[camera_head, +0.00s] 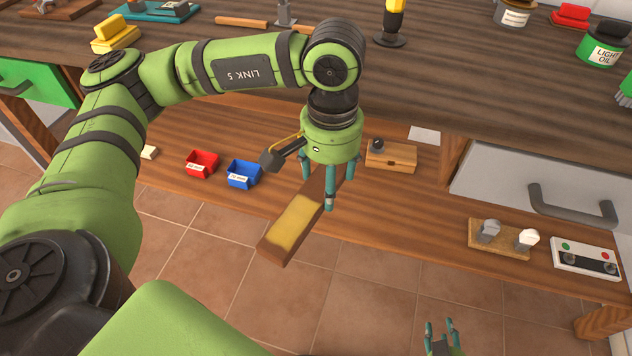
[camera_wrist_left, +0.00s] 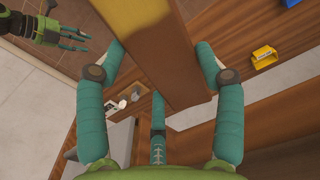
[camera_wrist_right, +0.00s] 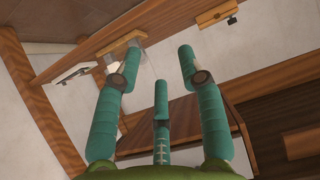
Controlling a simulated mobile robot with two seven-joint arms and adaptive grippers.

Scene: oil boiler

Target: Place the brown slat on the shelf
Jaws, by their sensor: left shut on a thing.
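The brown slat (camera_head: 292,222), with a yellow patch on its face, is held by my left gripper (camera_head: 319,188). In the left wrist view the slat (camera_wrist_left: 172,75) passes between the fingers. In the head view it hangs slanted, its lower end over the shelf's front edge and the floor tiles. The wooden shelf (camera_head: 400,215) runs below the workbench; I cannot tell the gap between it and the slat. My right gripper (camera_head: 440,332) is low at the bottom of the head view, away from the slat; its fingers are apart and empty in the right wrist view (camera_wrist_right: 160,62).
Red (camera_head: 202,164) and blue (camera_head: 243,174) bins and a wooden block (camera_head: 391,155) stand on the shelf. Farther right are a board with two metal pieces (camera_head: 503,237) and a white control box (camera_head: 585,258). A drawer handle (camera_head: 575,205) juts out above. Bare shelf lies between the block and the board.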

